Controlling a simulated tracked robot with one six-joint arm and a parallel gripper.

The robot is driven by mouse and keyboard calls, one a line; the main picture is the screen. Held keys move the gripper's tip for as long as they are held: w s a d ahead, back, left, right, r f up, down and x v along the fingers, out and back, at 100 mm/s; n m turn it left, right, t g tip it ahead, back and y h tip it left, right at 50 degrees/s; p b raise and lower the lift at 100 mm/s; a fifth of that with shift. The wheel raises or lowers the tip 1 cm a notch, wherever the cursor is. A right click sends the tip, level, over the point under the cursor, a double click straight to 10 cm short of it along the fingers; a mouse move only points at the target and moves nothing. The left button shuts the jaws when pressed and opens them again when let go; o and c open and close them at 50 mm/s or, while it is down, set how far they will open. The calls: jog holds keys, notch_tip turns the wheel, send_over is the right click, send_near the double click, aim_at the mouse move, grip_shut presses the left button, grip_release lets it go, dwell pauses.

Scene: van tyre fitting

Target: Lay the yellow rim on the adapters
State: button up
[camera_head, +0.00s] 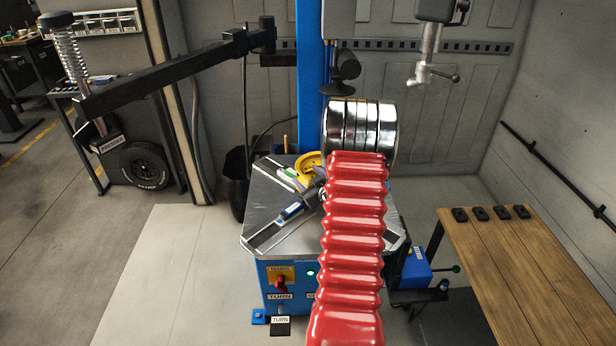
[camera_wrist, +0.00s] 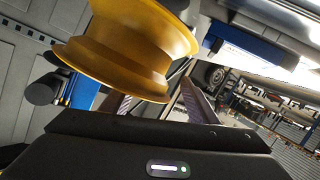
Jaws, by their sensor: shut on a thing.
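The yellow rim (camera_head: 308,170) shows over the turntable of the tyre machine in the head view, partly hidden behind my red arm. In the wrist view the yellow rim (camera_wrist: 125,45) is large and tilted. Its lower flange lies at the dark fingers of my gripper (camera_wrist: 155,92), which is shut on it. In the head view my gripper is hidden behind my arm. A blue and white clamp piece (camera_head: 290,212), which may be an adapter, sits on the turntable. A blue piece (camera_wrist: 250,48) shows beside the rim in the wrist view. I cannot tell whether the rim touches the adapters.
The grey turntable top (camera_head: 262,190) stands on a blue machine body with a blue column (camera_head: 310,60) behind. A black swing arm (camera_head: 170,68) reaches over the left. A wooden bench (camera_head: 520,270) with several black pads stands at right.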

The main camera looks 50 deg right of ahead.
jog(key=shift+f, duration=0.25)
jog(key=o, duration=1.5)
jog(key=shift+f, duration=0.1)
jog(key=r+v, duration=0.1)
jog(key=v, duration=1.1)
jog(key=shift+r, duration=0.15)
jog(key=shift+w, duration=0.1)
